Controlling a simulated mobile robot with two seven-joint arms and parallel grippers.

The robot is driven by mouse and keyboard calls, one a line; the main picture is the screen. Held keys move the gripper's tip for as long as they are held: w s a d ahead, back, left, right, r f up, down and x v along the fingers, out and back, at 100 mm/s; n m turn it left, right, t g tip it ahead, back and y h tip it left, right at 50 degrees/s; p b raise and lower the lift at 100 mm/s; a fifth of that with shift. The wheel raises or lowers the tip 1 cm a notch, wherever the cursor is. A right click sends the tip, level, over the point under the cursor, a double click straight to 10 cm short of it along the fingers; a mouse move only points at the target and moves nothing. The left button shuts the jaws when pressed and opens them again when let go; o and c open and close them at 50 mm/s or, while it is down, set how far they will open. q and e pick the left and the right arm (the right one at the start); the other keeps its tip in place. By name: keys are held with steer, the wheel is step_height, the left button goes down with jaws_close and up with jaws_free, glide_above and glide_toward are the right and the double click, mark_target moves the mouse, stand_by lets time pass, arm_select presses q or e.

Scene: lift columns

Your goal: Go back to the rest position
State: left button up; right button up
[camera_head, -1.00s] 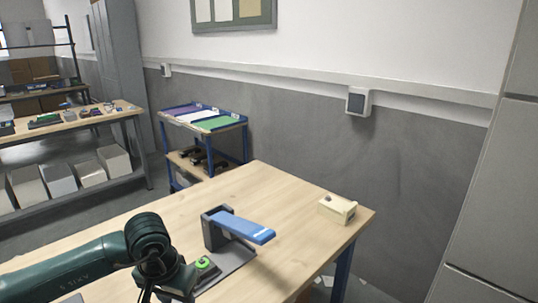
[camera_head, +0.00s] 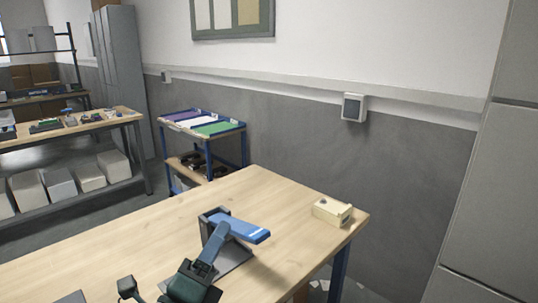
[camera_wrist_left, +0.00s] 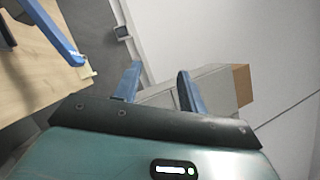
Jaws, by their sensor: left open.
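My left gripper (camera_head: 213,244) shows in the head view at the bottom middle, above the wooden table. Its blue-grey fingers point up and partly cover a dark fixture (camera_head: 237,255) with a blue arm (camera_head: 245,231). In the left wrist view my left gripper (camera_wrist_left: 158,88) has its two blue fingers apart, with nothing between them. The table edge and a blue bar (camera_wrist_left: 52,35) lie to the left of the fingers there. My right gripper is in neither view.
The wooden table (camera_head: 290,205) has a small cream box (camera_head: 332,211) near its right corner. Behind stand a blue cart (camera_head: 205,129) with coloured trays and a workbench (camera_head: 75,128) on the left. A grey cabinet (camera_head: 485,200) is at the right.

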arm_select(q)
steer(key=s+a+f+n+g+y, duration=0.4)
steer(key=a+f+n+g+y, duration=0.45)
steer(key=f+n, duration=0.75)
steer(key=s+a+f+n+g, duration=0.2)
steer(key=s+f+n+g, duration=0.25)
steer(key=s, duration=0.45)
steer(key=s+a+f+n+g, duration=0.2)
steer(key=s+f+n+g, duration=0.1)
steer(key=s+f+n, duration=0.4)
steer(key=w+d+f+m+t+h, duration=0.2)
steer(key=w+d+f+t+h, duration=0.1)
steer(key=d+f+t, duration=0.3)
steer(key=shift+w+f, duration=0.7)
steer(key=shift+f, duration=0.15)
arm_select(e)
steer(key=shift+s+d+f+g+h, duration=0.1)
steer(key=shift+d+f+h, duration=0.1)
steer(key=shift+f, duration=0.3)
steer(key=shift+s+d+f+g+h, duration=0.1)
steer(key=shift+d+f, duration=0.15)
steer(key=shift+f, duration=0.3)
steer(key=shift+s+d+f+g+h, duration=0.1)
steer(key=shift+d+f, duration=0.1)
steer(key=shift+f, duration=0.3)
arm_select(q)
steer(key=shift+m, duration=0.25)
steer(key=shift+s, duration=0.1)
